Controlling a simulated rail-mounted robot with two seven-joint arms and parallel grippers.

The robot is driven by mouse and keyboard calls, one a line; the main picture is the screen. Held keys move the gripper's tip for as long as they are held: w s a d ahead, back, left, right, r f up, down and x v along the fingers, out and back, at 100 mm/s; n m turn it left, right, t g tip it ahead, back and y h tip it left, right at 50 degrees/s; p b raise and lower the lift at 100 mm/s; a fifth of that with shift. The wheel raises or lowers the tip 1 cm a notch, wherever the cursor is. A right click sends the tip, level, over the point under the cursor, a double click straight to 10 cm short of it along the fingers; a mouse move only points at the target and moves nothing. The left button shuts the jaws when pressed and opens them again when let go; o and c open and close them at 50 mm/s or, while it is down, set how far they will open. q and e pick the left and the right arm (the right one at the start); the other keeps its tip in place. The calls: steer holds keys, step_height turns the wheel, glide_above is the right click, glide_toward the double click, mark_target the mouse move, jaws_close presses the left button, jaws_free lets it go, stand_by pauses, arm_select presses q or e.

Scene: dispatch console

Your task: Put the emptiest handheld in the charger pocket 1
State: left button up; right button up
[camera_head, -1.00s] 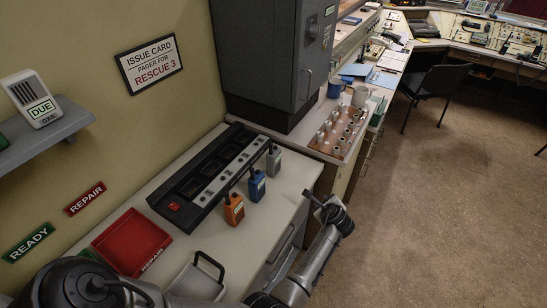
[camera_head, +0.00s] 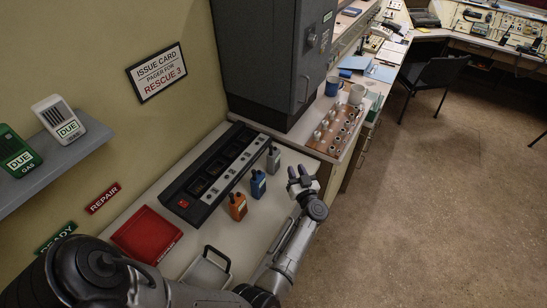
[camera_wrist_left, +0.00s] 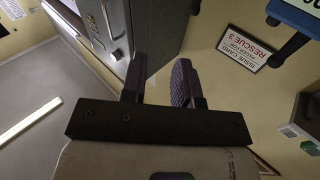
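Three handhelds stand upright in a row on the white counter: orange (camera_head: 238,207), blue (camera_head: 258,185) and grey (camera_head: 273,159). Their charge levels are too small to read. The long black charger (camera_head: 178,203) lies behind them along the wall, with a row of pockets and a red light at its near end. I cannot read the pocket numbers. My left gripper (camera_head: 301,174) is open and empty, above the counter's front edge, right of the grey and blue handhelds. In the left wrist view its fingers (camera_wrist_left: 160,68) stand apart with nothing between them. My right gripper is not in view.
A red tray (camera_head: 146,236) and a pale handled tray (camera_head: 206,272) occupy the near counter. A grey cabinet (camera_head: 262,60) rises beyond the charger. A panel with knobs (camera_head: 338,130) and mugs are beyond. A wall shelf (camera_head: 60,165) holds two gas pagers.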

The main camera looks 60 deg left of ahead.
mark_target(271, 154)
arm_select(q)
steer(key=a+n+g+b, duration=0.1)
steer(key=a+b, duration=0.1)
steer(key=a, duration=0.2)
steer(key=a+f+n+g+b, duration=0.1)
steer(key=a+b, duration=0.1)
steer(key=a, duration=0.2)
steer(key=s+a+g+b, duration=0.1)
steer(key=a+b, duration=0.1)
steer(key=a, duration=0.3)
steer(key=shift+f+n, duration=0.3)
steer(key=shift+n, duration=0.1)
steer(key=shift+w+a+r+b, duration=0.1)
steer(key=shift+a+r+b, duration=0.05)
steer(key=shift+a+b, duration=0.6)
jaws_close()
steer(key=shift+r, duration=0.1)
